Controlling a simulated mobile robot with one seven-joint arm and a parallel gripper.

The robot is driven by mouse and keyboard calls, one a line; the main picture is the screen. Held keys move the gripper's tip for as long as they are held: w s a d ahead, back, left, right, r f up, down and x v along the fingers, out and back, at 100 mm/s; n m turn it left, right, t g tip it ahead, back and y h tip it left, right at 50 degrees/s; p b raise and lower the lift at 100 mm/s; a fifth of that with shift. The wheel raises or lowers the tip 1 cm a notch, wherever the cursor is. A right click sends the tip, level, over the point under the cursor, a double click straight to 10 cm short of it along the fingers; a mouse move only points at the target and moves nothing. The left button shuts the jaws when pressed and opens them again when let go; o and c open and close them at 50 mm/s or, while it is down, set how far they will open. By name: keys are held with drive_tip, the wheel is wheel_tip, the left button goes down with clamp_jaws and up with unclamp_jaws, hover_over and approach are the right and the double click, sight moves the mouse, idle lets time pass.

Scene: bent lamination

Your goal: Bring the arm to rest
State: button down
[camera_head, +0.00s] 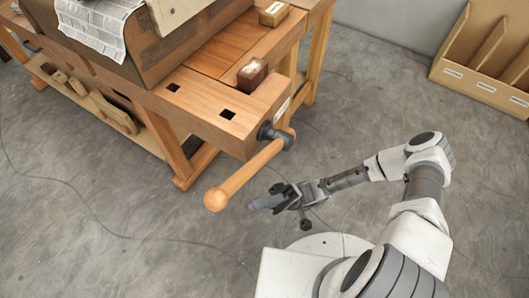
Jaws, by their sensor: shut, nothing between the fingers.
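My gripper (266,203) is at the end of my white and grey arm, low over the floor. It points left, and its fingers are together with nothing between them. It is beside the round wooden vise handle (245,177), on the near side of it, and appears apart from it. My arm is bent at the elbow at the right and reaches back toward the left.
A wooden workbench (190,108) stands at the upper left, with a small dark block (252,73), a lighter block (273,13) and newspaper (98,22) on it. A divided wooden rack (485,60) stands at the upper right. The grey floor (350,90) between them is clear.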

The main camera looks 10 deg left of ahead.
drive_tip(key=w+d+r+m+t+h, duration=0.3)
drive_tip(key=d+r+t+h, duration=0.2)
drive_tip(key=d+t+h, duration=0.25)
drive_tip(key=w+d+r+m+t+h, duration=0.2)
drive_tip(key=w+d+r+t+h, duration=0.25)
drive_tip(key=d+t+h, duration=0.35)
drive_tip(key=s+d+r+m+t+h+p, duration=0.1)
drive_tip(key=r+t+p, duration=0.3)
drive_tip(key=r, duration=1.1)
drive_tip(key=d+r+m+t+h+p, duration=0.2)
drive_tip(key=r+m+t+p, duration=0.2)
drive_tip(key=r+p, duration=0.6)
wheel_tip(320, 180, up, 7)
drive_tip(key=shift+s+d+f+t+p, duration=0.2)
drive_tip(key=shift+s+d+t+p, duration=0.2)
drive_tip(key=shift+t, duration=0.15)
